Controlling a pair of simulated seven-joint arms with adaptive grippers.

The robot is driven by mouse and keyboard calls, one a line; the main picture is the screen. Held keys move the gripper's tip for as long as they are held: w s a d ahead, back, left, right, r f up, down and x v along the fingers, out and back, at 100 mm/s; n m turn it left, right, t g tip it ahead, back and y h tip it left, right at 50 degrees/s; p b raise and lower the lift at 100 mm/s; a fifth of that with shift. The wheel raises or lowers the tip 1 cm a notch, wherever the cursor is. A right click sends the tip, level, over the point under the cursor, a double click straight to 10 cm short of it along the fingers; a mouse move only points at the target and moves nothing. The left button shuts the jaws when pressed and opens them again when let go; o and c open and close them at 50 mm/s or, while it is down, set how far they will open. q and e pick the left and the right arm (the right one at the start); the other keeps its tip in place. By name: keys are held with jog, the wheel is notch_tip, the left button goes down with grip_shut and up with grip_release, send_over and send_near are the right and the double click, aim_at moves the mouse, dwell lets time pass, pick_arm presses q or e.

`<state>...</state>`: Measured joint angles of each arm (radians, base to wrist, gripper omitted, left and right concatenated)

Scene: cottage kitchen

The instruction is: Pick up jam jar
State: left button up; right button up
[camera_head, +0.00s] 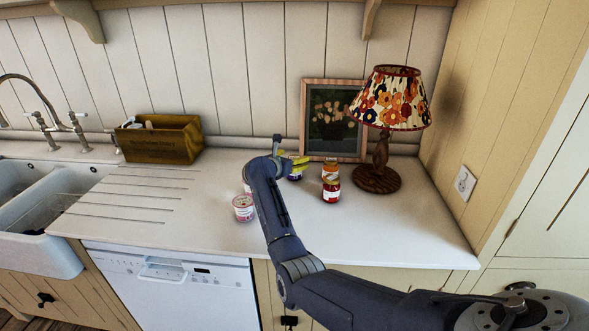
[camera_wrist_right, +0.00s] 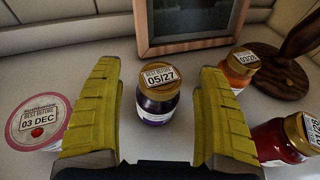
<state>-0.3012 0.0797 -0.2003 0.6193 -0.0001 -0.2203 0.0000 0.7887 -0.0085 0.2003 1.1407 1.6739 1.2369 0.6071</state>
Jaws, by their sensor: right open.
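A dark purple jam jar (camera_wrist_right: 157,100) with a gold lid marked 05/27 stands upright on the counter, between and just beyond my right gripper's yellow fingertips (camera_wrist_right: 159,72) in the right wrist view. The fingers are apart, one on each side, and I see no clear contact. In the head view my right gripper (camera_head: 299,161) partly hides this dark jar (camera_head: 295,175). An orange jar (camera_wrist_right: 240,72) and a red jar (camera_wrist_right: 278,143), both gold-lidded, stand to its right; the head view shows the orange one (camera_head: 331,171) behind the red one (camera_head: 331,191). My left gripper is not in view.
A pink-lidded tub (camera_wrist_right: 36,122) stands left of the gripper. A picture frame (camera_head: 333,120) leans at the wall behind the jars, with a lamp (camera_head: 381,150) to the right. A wooden box (camera_head: 160,140) and sink (camera_head: 50,195) are left. The counter's front right is clear.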

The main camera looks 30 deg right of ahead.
jog(key=shift+w+d+f, duration=0.2)
jog(key=shift+w+d, duration=0.1)
jog(key=shift+d, duration=0.2)
grip_shut()
dwell(0.3)
